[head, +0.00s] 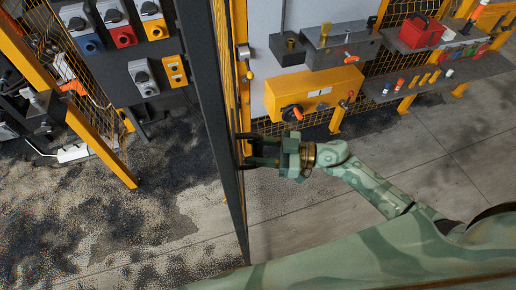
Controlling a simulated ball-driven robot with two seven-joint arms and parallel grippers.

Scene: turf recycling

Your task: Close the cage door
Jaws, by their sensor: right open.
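The cage door (231,60), with a yellow frame and mesh, shows nearly edge-on in the upper middle of the head view, beside a tall dark post (207,100). It appears to stand swung out, with the cage interior on the left. A small metal latch or knob (243,51) sits on its edge. My right gripper (245,150) points left, its two dark fingers apart, at the door's edge by the post. I cannot tell whether the fingers touch the door. Nothing shows held between them. My left gripper is not in view.
A dark panel with switch boxes (142,75) hangs at the upper left. A yellow box with a rotary switch (312,92) and a shelf holding a red case (421,31) line the back right. Debris covers the left floor; the concrete floor (290,215) is clear.

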